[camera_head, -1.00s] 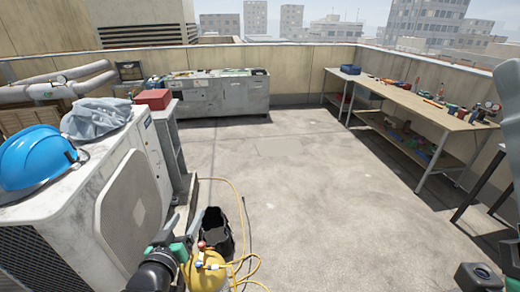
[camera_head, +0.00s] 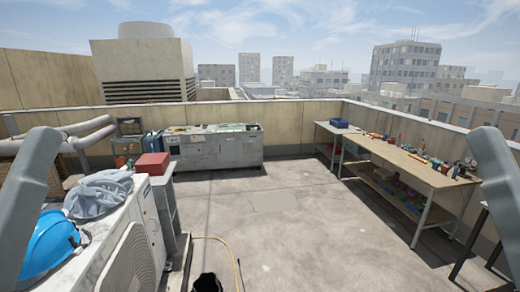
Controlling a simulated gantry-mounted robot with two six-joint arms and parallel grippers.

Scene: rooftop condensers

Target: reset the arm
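Two grey arm links of mine rise at the left and right edges of the head view. Neither of my grippers shows now, so I cannot see whether they are open or shut.
A condenser unit (camera_head: 118,252) at left carries a blue hard hat (camera_head: 50,245) and a grey cloth (camera_head: 98,193). A red box (camera_head: 152,163) sits behind it. A metal cabinet (camera_head: 215,152) and a wooden workbench (camera_head: 405,161) with tools line the parapet. The middle floor (camera_head: 290,220) is clear.

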